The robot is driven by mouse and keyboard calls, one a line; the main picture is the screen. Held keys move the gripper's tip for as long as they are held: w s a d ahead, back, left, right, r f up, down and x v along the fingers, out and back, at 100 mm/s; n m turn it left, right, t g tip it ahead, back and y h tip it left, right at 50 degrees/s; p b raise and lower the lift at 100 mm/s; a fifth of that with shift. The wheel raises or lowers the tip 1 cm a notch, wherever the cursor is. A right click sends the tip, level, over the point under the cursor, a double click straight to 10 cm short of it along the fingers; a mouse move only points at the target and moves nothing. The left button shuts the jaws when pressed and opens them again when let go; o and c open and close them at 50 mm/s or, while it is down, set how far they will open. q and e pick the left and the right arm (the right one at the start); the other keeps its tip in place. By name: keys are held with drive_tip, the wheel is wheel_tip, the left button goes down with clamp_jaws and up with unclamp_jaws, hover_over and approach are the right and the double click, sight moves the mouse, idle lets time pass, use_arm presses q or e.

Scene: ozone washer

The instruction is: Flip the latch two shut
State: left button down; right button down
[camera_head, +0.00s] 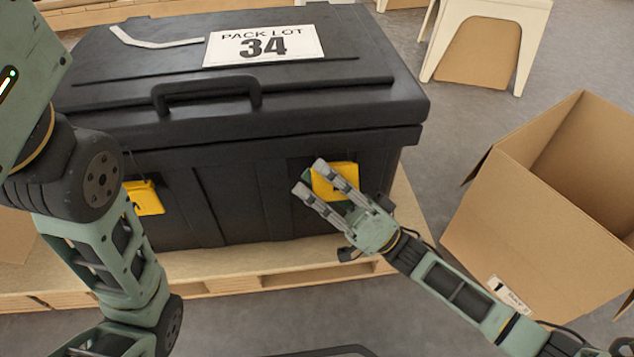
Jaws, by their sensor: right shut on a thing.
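A black lidded case (230,185) has two yellow latches on its front. The right latch (347,176) is partly covered by my right gripper (311,177), whose fingers are closed on it, one finger across its face. The left latch (148,197) is partly hidden behind my left arm. I cannot read which latch is number two, nor tell whether either is fully shut. The lid is down. My left arm crosses the left side of the view, and its gripper is not visible.
The case stands on a wooden pallet (270,268). An open cardboard box (535,225) stands on the floor at the right, near my right forearm. A cream stool (487,32) is at the back right. Grey floor is clear between stool and case.

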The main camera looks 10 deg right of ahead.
drive_tip(key=c, duration=1.9)
unclamp_jaws()
drive_tip(key=shift+o, duration=0.2)
drive_tip(key=shift+d+f, duration=0.1)
drive_tip(key=v, duration=1.2)
